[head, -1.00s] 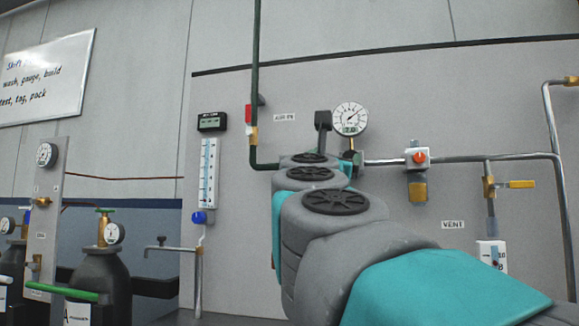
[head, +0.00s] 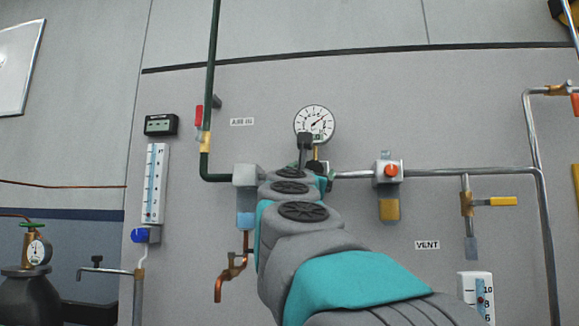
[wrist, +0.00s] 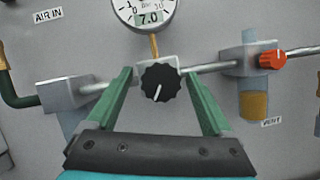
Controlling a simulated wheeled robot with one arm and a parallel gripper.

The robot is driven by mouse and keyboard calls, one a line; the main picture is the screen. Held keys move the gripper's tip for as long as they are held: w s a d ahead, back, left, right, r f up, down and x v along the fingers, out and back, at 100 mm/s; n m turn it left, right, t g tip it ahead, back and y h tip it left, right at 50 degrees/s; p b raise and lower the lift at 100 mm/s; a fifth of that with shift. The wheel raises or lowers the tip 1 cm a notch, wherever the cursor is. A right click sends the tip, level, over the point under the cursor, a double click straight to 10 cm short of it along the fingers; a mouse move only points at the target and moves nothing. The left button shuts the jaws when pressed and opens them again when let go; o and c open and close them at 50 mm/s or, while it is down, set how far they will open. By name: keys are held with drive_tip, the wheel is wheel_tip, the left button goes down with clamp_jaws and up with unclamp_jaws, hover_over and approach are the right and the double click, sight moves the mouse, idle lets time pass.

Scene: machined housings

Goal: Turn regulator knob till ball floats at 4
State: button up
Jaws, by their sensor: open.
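The black regulator knob (wrist: 161,83) with a white pointer line faces me in the wrist view, below a gauge (wrist: 146,15) with a 7.0 readout. My gripper (wrist: 158,75) is open, its two green fingers on either side of the knob with gaps between. In the head view my arm hides most of the knob and gripper; the gauge (head: 315,123) shows above. Whether the mark is the ball is unclear.
A pipe with an orange-knobbed valve (head: 390,170) runs right of the regulator; the valve's red knob shows in the wrist view (wrist: 272,58). A grey filter block (wrist: 66,92) sits left. A scale tube (head: 154,185) with a blue knob (head: 145,236) hangs farther left.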

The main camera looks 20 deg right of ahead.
drive_tip(key=shift+w+d+r, duration=0.2)
drive_tip(key=shift+w+d, duration=0.1)
drive_tip(key=shift+w, duration=0.05)
clamp_jaws()
idle(0.6)
